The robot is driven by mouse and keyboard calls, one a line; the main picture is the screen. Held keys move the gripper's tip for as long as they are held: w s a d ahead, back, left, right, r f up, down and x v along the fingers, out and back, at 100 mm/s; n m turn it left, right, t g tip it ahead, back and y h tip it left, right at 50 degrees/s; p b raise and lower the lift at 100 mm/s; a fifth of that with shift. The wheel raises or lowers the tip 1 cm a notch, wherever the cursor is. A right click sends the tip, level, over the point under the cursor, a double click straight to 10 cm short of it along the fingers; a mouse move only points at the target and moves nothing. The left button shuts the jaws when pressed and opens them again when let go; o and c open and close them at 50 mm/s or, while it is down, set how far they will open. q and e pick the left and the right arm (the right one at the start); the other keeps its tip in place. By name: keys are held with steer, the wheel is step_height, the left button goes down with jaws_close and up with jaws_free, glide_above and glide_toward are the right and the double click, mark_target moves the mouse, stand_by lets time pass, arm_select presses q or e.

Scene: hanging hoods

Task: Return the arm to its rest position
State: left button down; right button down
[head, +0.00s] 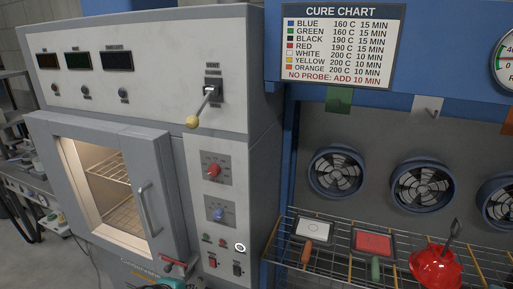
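Neither of my grippers and neither of my arms can be made out in the head view. What they hold, if anything, is out of sight. A red knob (213,170) and a blue knob (218,214) sit on the side panel.
On the right, a wire rack (335,259) holds a white-faced paddle (314,229), a red-faced paddle (373,243) and a red hood (436,268). Fans (336,172) and a cure chart (338,46) are behind it. A small red-topped object (173,265) is at the bottom edge, partly cut off.

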arm_select(q)
steer(key=s+m+y, duration=0.2)
steer(key=s+m, duration=0.7)
steer(key=m, duration=0.6)
steer(key=shift+s+m+g, duration=0.4)
